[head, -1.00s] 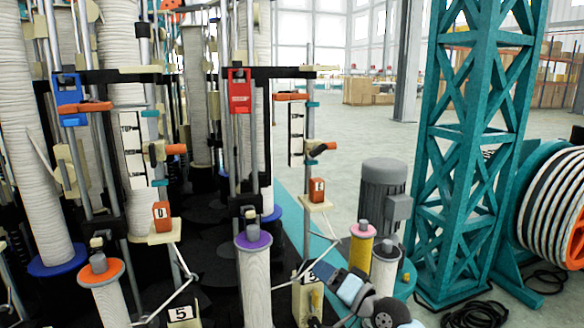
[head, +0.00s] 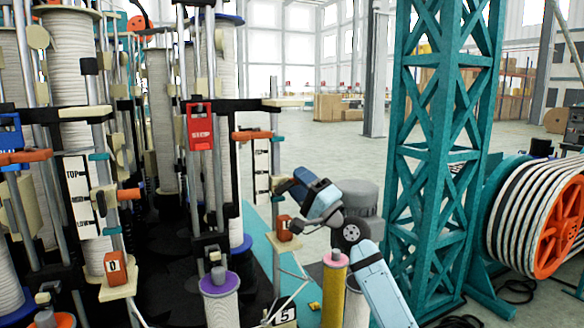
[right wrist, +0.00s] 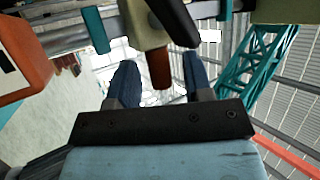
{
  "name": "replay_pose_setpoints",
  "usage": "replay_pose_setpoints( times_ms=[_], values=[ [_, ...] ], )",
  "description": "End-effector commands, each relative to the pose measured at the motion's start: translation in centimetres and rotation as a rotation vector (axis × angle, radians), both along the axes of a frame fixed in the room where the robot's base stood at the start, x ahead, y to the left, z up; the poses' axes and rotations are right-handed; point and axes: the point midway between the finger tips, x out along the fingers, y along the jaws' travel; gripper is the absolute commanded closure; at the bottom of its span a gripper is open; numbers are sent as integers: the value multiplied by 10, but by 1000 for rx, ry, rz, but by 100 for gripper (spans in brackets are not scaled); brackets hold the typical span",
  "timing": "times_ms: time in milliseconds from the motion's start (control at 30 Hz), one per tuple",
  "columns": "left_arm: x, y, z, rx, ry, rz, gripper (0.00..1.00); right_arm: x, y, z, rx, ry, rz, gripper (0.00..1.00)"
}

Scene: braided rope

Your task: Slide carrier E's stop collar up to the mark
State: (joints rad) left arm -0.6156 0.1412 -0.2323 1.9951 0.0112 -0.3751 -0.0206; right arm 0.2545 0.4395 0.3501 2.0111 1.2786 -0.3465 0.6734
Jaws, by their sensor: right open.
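Carrier E's scale plate (head: 261,172) is a white strip with black marks on the rod right of the red STOP box in the head view. The cream stop collar (head: 278,183) sits beside the plate's lower part, partly hidden by my right gripper (head: 287,190). In the right wrist view, the collar (right wrist: 146,25) is on a grey rod, and its orange-brown handle (right wrist: 160,70) points between the two dark fingers of my right gripper (right wrist: 160,78). The fingers are open, with gaps on both sides. An orange tag block (head: 287,228) is below. My left gripper is out of view.
A neighbouring carrier with tag D (head: 114,265) and its own marked plate stands left. A teal lattice column (head: 440,150) stands right of my right arm.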

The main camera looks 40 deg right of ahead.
Motion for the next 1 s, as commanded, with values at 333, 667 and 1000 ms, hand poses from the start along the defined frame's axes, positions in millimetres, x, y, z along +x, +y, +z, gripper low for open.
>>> replay_pose_setpoints(
  times_ms=[333,667,1000],
  values=[
    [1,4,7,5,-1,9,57,23,4,13,1,0,-1,54],
    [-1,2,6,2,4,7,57,23,4,13,1,0,-1,79],
    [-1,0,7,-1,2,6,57,23,3,13,-1,1,-1,100]
  ],
)
